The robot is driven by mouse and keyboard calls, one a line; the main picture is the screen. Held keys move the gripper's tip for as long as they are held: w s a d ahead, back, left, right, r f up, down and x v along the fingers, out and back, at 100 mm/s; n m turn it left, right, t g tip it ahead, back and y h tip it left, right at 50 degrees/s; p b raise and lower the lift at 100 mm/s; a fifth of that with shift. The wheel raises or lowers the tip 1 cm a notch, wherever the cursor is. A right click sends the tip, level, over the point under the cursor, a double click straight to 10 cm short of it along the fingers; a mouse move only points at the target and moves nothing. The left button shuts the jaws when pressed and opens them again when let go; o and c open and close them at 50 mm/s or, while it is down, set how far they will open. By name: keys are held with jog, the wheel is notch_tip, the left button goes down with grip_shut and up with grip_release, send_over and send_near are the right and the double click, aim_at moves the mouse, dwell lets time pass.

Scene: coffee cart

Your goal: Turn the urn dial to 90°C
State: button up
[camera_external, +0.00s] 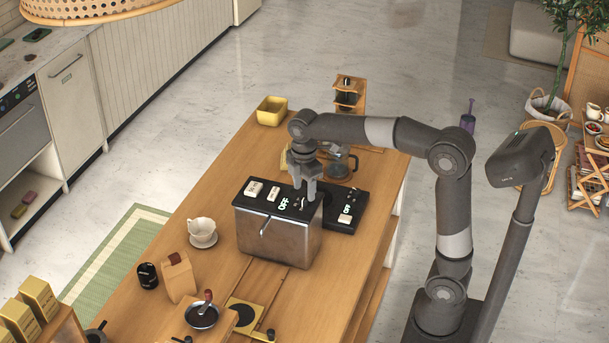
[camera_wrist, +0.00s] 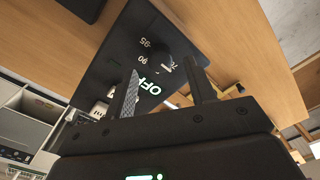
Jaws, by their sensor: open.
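The urn (camera_external: 281,243) is a steel box with a black top and a small lever on its front, standing on the wooden cart. White marks show on its top; in the wrist view the black panel (camera_wrist: 128,50) reads 95, 90, what looks like 70, and a green-white OFF. The dial is dark on dark and partly hidden by my fingers, so its pointer setting cannot be told. My gripper (camera_external: 305,191) points down over the right part of the urn's top. In the wrist view my gripper (camera_wrist: 162,68) is open, its fingers apart over the marked panel; contact cannot be told.
A black scale-like slab (camera_external: 345,222) sits right of the urn, with a glass carafe (camera_external: 337,165) behind. A yellow bin (camera_external: 271,117) is at the far end.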

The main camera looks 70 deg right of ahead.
aim_at(304, 200)
jog(key=shift+f, duration=1.35)
jog(key=shift+c, duration=0.3)
jog(key=c, duration=0.9)
